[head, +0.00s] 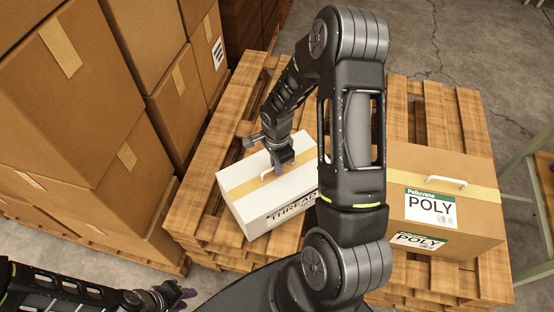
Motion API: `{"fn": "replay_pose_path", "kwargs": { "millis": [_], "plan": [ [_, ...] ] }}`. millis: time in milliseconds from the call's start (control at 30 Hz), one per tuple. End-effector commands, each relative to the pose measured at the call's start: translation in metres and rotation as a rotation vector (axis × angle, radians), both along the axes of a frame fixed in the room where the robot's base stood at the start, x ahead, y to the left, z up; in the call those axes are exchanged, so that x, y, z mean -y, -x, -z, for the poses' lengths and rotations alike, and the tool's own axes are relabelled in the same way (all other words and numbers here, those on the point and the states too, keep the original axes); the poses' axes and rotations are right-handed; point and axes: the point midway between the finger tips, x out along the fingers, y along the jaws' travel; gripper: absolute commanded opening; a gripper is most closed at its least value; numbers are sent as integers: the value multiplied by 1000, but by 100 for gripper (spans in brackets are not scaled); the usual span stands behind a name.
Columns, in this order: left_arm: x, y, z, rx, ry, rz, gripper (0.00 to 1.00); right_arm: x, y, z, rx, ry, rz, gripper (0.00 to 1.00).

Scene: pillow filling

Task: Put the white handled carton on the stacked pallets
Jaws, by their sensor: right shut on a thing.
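The white handled carton (273,213), with a tan tape band and THREAD lettering, is at the stacked pallets (213,160), turned at an angle to the slats. I cannot tell whether its underside touches them. My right gripper (281,162) points down at its top and is shut on its handle (266,173). My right arm hides the carton's right end. My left gripper (180,296) is low at the left, away from the carton; its fingers are too small and dark to read.
A brown carton (440,215) with a white handle and POLY labels sits on the pallets to the right. Tall stacks of brown cartons (70,90) stand at the left. A greenish metal frame (520,165) is at the right edge. Bare slats show behind the white carton.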

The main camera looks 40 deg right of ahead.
Motion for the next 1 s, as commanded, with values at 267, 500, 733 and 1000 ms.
{"fn": "replay_pose_path", "kwargs": {
  "millis": [267,500,733,1000],
  "plan": [
    [0,0,1,0,0,0,31,0,-2,0,4,1,0,0],
    [0,0,2,1,1,1,31,0,0,2,1,0,0,20],
    [0,0,2,1,1,1,31,0,0,2,1,0,0,31],
    [0,0,-1,0,0,0,31,0,-1,-3,2,0,1,31]
  ]
}}
